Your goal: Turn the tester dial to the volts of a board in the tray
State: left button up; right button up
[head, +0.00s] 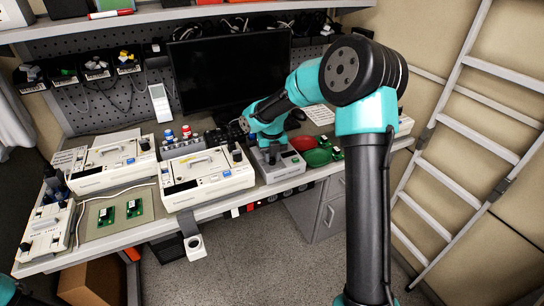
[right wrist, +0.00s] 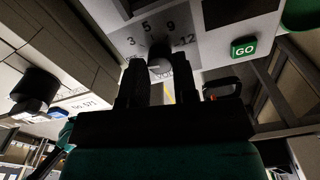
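The tester (head: 283,173) is a grey box on the bench front, right of centre. My right gripper (head: 271,154) points down over the tester. Its dark fingers (right wrist: 158,80) are apart, with the dial showing between their tips; whether they touch it is unclear. The dial's pointer setting is not readable. Two green boards (head: 106,216) lie in a beige tray (head: 90,232) at left; their volts are unreadable. My left gripper is out of view.
A monitor (head: 230,75) stands behind. A white cup-like holder (head: 195,247) hangs off the bench front.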

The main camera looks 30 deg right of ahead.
jog(key=shift+c, duration=1)
jog(key=m, duration=0.7)
jog(key=shift+m, duration=0.4)
jog(key=m, duration=0.7)
jog(key=shift+m, duration=0.4)
jog(key=o, duration=0.7)
jog(key=shift+r, duration=0.1)
